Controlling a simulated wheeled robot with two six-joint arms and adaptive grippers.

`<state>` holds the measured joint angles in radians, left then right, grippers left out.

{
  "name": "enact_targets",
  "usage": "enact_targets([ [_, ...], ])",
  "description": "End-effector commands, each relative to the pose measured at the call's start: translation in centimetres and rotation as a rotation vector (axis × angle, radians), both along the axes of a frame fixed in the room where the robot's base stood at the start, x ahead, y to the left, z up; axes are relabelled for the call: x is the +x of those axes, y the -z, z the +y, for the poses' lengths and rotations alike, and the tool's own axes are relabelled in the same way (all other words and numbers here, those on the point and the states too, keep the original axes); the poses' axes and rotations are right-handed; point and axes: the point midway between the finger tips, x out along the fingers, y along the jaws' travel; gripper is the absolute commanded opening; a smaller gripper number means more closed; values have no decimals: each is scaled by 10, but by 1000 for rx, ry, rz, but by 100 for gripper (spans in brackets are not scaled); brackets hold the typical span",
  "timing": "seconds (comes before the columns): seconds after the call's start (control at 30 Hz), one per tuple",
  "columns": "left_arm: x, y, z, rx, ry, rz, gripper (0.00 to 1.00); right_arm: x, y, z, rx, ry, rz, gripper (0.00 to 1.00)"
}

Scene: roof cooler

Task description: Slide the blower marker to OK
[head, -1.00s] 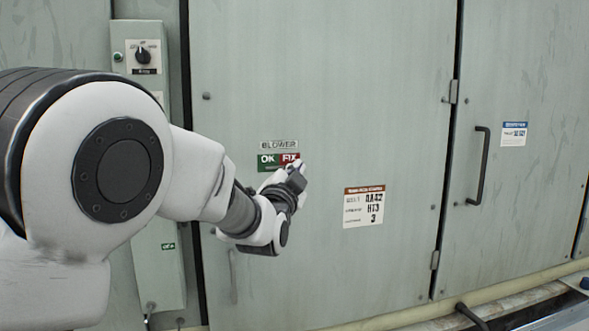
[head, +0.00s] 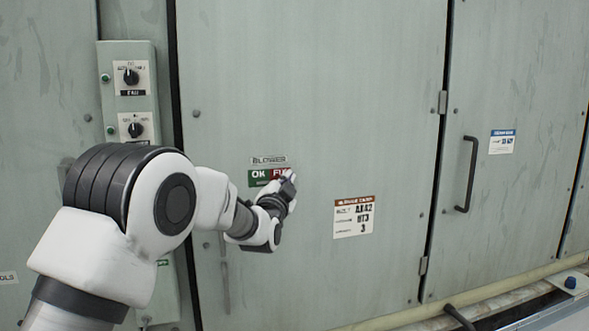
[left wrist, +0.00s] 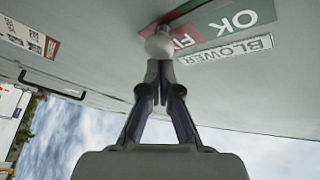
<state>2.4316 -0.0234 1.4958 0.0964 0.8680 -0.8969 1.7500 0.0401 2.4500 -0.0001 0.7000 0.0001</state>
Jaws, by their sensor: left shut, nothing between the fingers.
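The blower panel on the grey door has a green OK field (head: 259,175) on the left and a red FIX field (head: 278,174) on the right, under a BLOWER label (head: 269,160). A pale rounded marker knob (left wrist: 159,43) sits over the FIX side in the left wrist view, where the panel appears upside down and OK (left wrist: 243,18) is to the right. My left gripper (head: 288,181) is at the right end of the panel. Its fingers (left wrist: 160,66) are shut and empty, with their tips right at the knob; whether they touch is unclear. My right gripper is not in view.
A switch box (head: 128,95) with dials stands left of the door. A paper notice (head: 354,216) is right of the panel. A dark handle (head: 467,174) sticks out from the right door. The door surface around the panel is flat and clear.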

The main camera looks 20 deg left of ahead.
Motion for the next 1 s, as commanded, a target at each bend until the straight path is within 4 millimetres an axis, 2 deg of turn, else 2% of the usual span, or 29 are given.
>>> enact_targets([
  [0.37, -2, 4, 3, 0, 0, 0, 0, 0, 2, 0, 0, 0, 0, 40],
  [0.6, -23, 9, 36, -4, -3, -1, 0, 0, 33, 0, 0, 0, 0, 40],
  [0.7, -31, 7, 46, -2, -2, 0, 0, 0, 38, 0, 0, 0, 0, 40],
  [1.0, -32, 4, 48, -1, 0, 3, 0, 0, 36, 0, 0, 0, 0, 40],
])
